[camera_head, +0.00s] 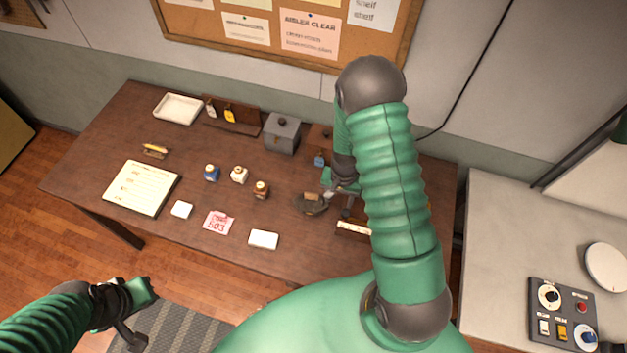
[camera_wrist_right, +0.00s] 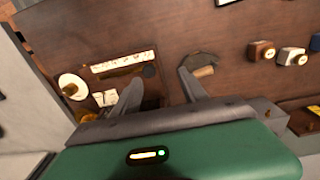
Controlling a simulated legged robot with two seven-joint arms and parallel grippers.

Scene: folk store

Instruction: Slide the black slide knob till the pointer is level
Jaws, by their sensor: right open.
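A wooden panel with a white marked strip (camera_wrist_right: 123,61) shows in the right wrist view. Below the strip is a dark slot with a small black round part (camera_wrist_right: 150,71) at its right end, which looks like the slide knob. A white dial with a brown piece (camera_wrist_right: 72,87) sits to the left; I cannot tell whether it carries the pointer. The strip also shows in the head view (camera_head: 353,228), partly behind my right arm. My right gripper (camera_wrist_right: 160,88) is open and empty above the table, beside the panel. My left gripper (camera_head: 125,308) is off the table's front left; its jaws are unclear.
A dark plate with a wooden block (camera_head: 311,199) lies just left of my right gripper. Small bottles (camera_head: 239,174), a grey box (camera_head: 282,133), a white tray (camera_head: 178,108) and a notepad (camera_head: 141,188) stand farther left. A control panel (camera_head: 563,314) is on the right counter.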

